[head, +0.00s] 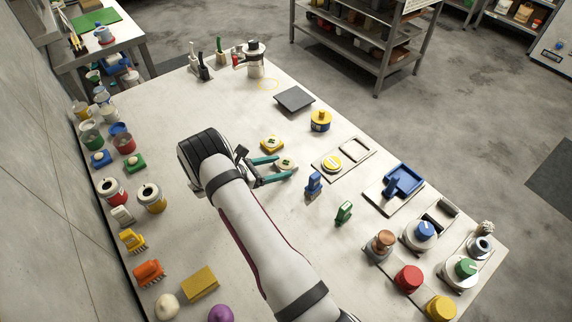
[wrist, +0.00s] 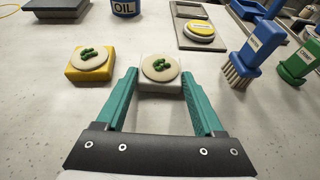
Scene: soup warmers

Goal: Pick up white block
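The white block (wrist: 161,86) has a round cream top with green bits on it. In the wrist view it lies between the tips of my gripper's teal fingers (wrist: 160,92), with a gap showing on the right side and a narrower one on the left. In the head view the white block (head: 286,166) sits on the table between the open fingers of my gripper (head: 278,169). A yellow block (wrist: 90,64) with a similar top stands just left of it in the wrist view, and also shows in the head view (head: 271,144).
The table in front of the blocks is clear.

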